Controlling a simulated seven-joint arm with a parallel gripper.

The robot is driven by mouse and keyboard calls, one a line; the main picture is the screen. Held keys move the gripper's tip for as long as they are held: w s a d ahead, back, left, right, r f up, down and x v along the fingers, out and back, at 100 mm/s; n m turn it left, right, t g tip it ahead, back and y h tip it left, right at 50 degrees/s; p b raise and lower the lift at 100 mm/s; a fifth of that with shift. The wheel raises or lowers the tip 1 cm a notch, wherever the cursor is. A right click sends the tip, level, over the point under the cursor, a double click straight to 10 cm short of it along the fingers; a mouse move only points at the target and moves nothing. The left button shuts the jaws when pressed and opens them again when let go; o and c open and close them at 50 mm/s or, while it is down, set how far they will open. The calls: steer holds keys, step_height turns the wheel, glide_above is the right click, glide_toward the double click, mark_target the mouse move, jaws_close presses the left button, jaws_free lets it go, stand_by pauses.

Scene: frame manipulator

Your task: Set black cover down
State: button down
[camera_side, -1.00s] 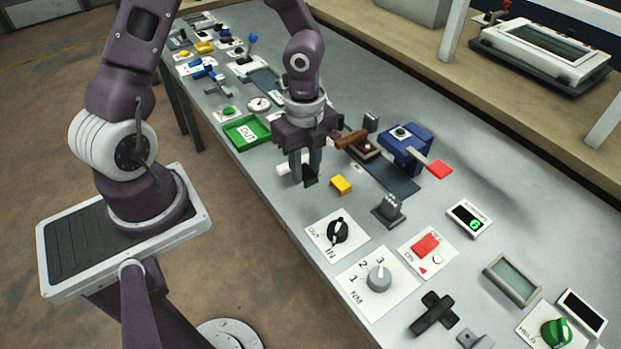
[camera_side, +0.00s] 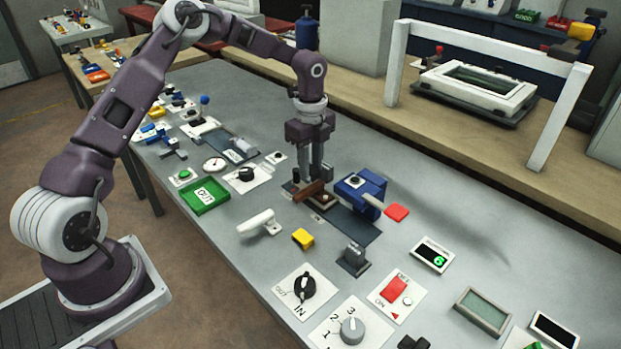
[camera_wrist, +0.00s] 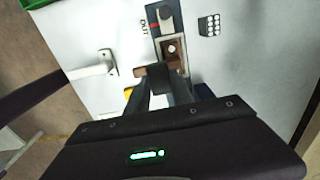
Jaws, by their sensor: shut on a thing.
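My gripper (camera_side: 316,180) points straight down over the brown-handled fixture (camera_side: 308,190) in the middle of the bench. Its fingers are close together and shut on a small dark piece, which I take to be the black cover (camera_wrist: 170,80). In the wrist view the cover is a dark shape between the fingertips, near the brown bar (camera_wrist: 152,70) and the pale recess with a brown part in it. The fingers hide much of the cover in the side view. I cannot tell whether it touches the fixture below.
A blue clamp-like device (camera_side: 360,188) with a red-tipped lever (camera_side: 397,213) stands close on the right. A white handle (camera_side: 260,223) and a yellow block (camera_side: 303,238) lie nearer the front. A green tray (camera_side: 205,196) is at left. Bare bench lies around the white handle.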

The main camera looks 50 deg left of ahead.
mark_target(310, 188)
steer(key=shift+f, duration=1.85)
steer(key=shift+f, duration=0.6)
steer(key=c, duration=1.1)
jaws_free()
steer(key=shift+s, duration=0.1)
step_height(310, 188, up, 13)
steer(key=shift+r, duration=0.2)
steer(key=s+d+r+n+t+y, duration=0.1)
steer(key=s+d+r+n, duration=0.25)
steer(key=s+r, duration=0.45)
steer(key=s+d+r+n+t+y, duration=0.1)
steer(key=s+d+r+n+t, duration=0.15)
steer(key=s+r+n, duration=0.55)
steer(key=s+d+f+n+t+h, duration=0.2)
steer(key=s+n, duration=0.4)
steer(key=s, duration=1)
steer(key=shift+s+d+f, duration=0.35)
steer(key=shift+d+f, duration=0.1)
steer(key=shift+d, duration=0.1)
steer(key=shift+n, duration=0.25)
